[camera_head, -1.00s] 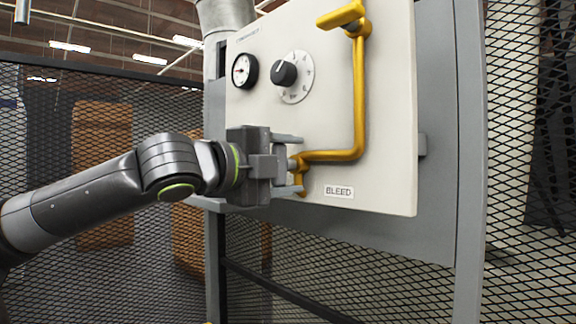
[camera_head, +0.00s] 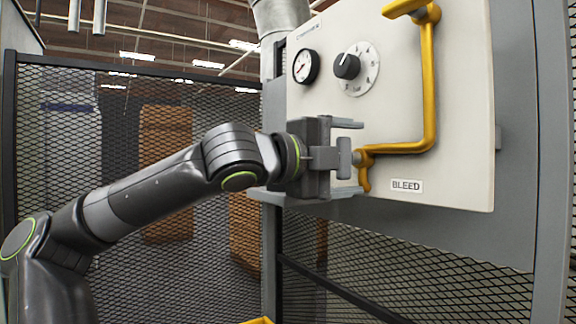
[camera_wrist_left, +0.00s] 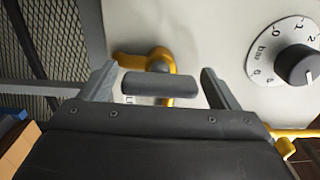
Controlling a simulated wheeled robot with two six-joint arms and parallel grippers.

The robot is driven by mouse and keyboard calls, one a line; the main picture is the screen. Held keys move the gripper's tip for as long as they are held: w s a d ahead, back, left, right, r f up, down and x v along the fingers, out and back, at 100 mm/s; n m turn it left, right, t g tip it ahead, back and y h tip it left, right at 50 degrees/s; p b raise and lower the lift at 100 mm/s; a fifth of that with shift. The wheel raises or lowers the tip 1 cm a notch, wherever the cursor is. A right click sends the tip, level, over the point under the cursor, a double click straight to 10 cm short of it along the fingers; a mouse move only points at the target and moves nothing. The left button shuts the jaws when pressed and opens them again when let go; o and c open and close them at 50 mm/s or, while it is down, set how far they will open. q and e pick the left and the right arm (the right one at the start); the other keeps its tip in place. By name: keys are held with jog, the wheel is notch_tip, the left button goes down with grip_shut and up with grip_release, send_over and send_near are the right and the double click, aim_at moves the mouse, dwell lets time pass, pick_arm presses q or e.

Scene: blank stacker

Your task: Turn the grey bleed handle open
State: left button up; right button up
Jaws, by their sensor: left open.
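The grey bleed handle (camera_head: 344,158) is a short bar on the yellow pipe's lower valve, left of the BLEED label (camera_head: 407,185). In the head view it stands upright. My left gripper (camera_head: 352,158) is open around it, with one finger above and one below the bar's ends. In the left wrist view the handle (camera_wrist_left: 160,85) lies crosswise between the two fingers (camera_wrist_left: 160,88), with a small gap at each end. The valve behind it is partly hidden by the bar. My right gripper is not in view.
The pale panel (camera_head: 450,100) carries a gauge (camera_head: 306,66), a black dial (camera_head: 347,66) and a yellow pipe (camera_head: 428,90) with a yellow lever (camera_head: 405,8) on top. Mesh fencing (camera_head: 70,130) stands behind my left arm.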

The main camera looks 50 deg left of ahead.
pick_arm(q)
jog(key=s+a+b, duration=0.1)
jog(key=s+b, duration=0.7)
jog(key=s, duration=0.8)
jog(key=shift+s+a, duration=0.15)
jog(key=shift+s, duration=0.1)
